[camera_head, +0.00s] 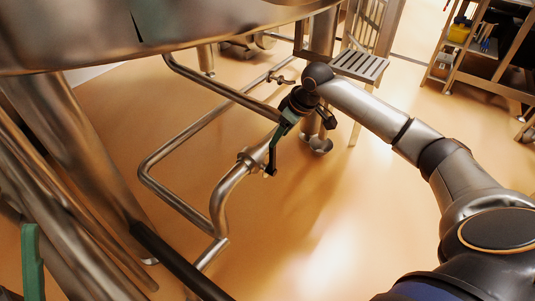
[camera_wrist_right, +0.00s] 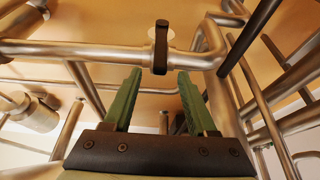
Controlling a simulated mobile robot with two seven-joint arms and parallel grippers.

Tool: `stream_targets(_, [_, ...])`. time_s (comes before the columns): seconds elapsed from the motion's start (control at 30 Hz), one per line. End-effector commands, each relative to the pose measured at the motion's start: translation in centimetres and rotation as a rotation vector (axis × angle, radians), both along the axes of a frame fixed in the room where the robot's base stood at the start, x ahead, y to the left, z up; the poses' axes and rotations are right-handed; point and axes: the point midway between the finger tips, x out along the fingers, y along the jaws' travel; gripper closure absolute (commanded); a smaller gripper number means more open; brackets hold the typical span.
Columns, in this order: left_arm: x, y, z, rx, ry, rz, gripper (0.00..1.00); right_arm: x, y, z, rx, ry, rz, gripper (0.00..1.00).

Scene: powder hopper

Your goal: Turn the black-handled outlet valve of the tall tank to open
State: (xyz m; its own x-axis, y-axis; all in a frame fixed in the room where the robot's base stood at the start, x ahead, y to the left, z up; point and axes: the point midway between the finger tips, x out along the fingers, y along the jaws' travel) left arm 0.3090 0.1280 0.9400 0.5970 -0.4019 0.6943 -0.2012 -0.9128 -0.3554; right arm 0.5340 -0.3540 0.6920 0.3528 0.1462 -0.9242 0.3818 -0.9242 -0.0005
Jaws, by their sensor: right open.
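The black valve handle (camera_wrist_right: 161,47) stands across a horizontal steel pipe in the right wrist view, just beyond the gap between my fingertips. My right gripper (camera_wrist_right: 158,75) has two green fingers spread apart, with nothing between them. In the head view, my right gripper (camera_head: 278,145) reaches down to the bent outlet pipe (camera_head: 228,185), close to the valve. The handle there is mostly hidden by the gripper; contact cannot be told. A green finger of my left gripper (camera_head: 33,262) shows at the lower left edge; its opening cannot be told. A large steel vessel (camera_head: 210,25) fills the top left.
Another steel pipe (camera_head: 165,195) loops left of the outlet pipe. Thick steel tubes (camera_head: 60,130) crowd the left side. A slatted step (camera_head: 359,66) and a shelf rack (camera_head: 485,67) stand at the back right. Orange floor around the lower middle is clear.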

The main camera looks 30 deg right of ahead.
Motion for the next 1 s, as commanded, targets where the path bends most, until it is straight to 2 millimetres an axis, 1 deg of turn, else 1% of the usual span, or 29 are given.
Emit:
stream_targets(0.03, [-0.1, -0.1, -0.9, -0.002, -0.006, -0.007, 0.5, 0.4, 0.3, -1.8, 0.001, 0.002, 0.001, 0.43])
stream_targets(0.1, [-0.4, -0.1, -1.2, -0.006, -0.015, -0.016, 0.5, 1.0, 0.5, -3.3, 0.001, 0.002, 0.001, 0.43])
stream_targets(0.3, [-0.2, -0.2, -2.8, -0.02, 0.003, -0.033, 0.5, 2.4, 1.1, -6.7, 0.001, -0.001, 0.001, 0.43])
stream_targets(0.4, [-0.2, -0.3, -3.4, -0.025, 0.008, -0.04, 0.5, 2.9, 1.3, -7.9, 0.0, -0.001, 0.0, 0.43])
stream_targets(0.6, [-0.2, -0.3, -3.8, -0.034, 0.015, -0.047, 0.5, 3.4, 1.4, -8.9, -0.001, -0.001, 0.001, 0.43])
stream_targets(0.87, [-0.1, -0.3, -3.7, -0.035, 0.015, -0.048, 0.5, 3.4, 1.4, -9.0, -0.001, -0.002, 0.001, 0.43])
stream_targets(0.9, [-0.2, -0.3, -3.7, -0.035, 0.015, -0.048, 0.5, 3.4, 1.4, -9.0, -0.001, -0.002, 0.001, 0.45])
stream_targets(1.0, [-0.1, -0.3, -3.7, -0.035, 0.016, -0.047, 0.5, 3.4, 1.4, -9.0, -0.001, -0.001, 0.001, 0.56])
